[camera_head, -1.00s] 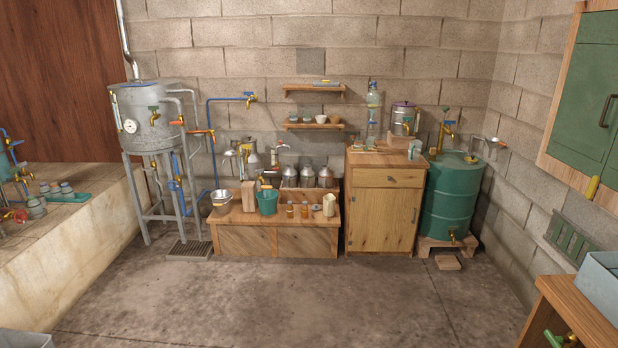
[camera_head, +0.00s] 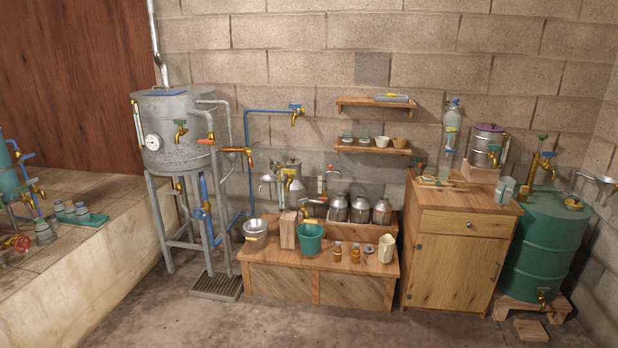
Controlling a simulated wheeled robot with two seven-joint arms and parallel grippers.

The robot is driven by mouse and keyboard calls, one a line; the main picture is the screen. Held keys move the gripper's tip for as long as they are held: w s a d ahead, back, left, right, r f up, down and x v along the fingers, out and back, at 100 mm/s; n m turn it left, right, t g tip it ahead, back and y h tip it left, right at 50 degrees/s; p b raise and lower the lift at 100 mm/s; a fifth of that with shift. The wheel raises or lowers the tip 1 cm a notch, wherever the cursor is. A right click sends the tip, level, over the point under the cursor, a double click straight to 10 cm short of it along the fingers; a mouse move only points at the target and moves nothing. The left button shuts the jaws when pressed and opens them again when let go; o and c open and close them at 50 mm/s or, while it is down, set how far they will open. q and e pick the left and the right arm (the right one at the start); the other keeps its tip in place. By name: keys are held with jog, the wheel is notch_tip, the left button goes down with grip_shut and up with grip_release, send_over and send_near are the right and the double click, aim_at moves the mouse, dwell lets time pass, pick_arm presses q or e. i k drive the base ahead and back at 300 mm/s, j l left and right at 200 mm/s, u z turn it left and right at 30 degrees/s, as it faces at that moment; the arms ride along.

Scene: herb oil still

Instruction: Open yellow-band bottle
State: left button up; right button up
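No bottle can be surely told as the yellow-band one at this size. Two small amber bottles (camera_head: 337,250) stand upright near the front of the low wooden bench (camera_head: 275,258); any band on them is too small to make out. A tall clear vessel (camera_head: 451,120) with a blue top and a yellowish part stands over the wooden cabinet (camera_head: 450,262). Small jars (camera_head: 364,141) sit on the lower wall shelf (camera_head: 350,150). Neither of my grippers is in view.
A grey still (camera_head: 172,125) on legs stands left of the bench. A green bucket (camera_head: 309,238), a cream jug (camera_head: 386,246) and several metal cans (camera_head: 360,210) crowd the bench. A green drum (camera_head: 545,245) stands right of the cabinet. The floor in front is clear.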

aim_at(357, 252)
jog(key=i, duration=1.7)
